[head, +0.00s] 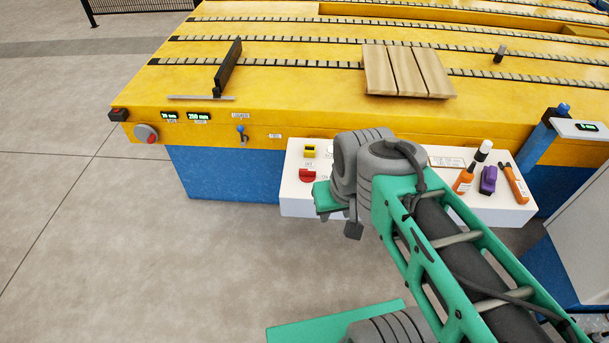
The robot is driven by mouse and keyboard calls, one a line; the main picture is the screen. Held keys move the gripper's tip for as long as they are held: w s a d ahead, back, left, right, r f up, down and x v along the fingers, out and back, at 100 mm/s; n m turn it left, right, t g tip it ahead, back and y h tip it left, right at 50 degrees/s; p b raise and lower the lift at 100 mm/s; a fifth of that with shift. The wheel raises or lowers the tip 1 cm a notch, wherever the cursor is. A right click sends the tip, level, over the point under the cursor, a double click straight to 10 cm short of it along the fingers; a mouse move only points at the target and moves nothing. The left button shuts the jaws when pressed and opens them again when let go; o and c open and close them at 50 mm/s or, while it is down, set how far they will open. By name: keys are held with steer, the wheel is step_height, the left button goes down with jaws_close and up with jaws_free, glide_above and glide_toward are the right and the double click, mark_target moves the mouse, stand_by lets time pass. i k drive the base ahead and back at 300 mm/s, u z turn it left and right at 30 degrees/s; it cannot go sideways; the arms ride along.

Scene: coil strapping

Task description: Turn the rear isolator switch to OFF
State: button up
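A white panel (297,206) juts out from the front of the yellow machine. At its left end are two switch-like controls. The rear one is a small yellow block (310,152) with a dark part on it. The front one is a red knob (307,175) with a small label by it. I cannot read which position either is in. My gripper (354,230) shows only as a small dark piece below my wrist, in front of the panel and right of the red knob. My arm hides its fingers and the middle of the panel.
On the panel's right lie an orange bottle (464,179), a purple item (488,180) and an orange tool (516,183). Wooden slats (408,70) and a black upright plate (228,66) sit on the yellow table (290,85). The floor at left is clear.

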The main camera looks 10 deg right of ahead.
mark_target(307, 175)
steer(key=u, duration=0.65)
steer(key=i, duration=1)
steer(key=u, duration=0.9)
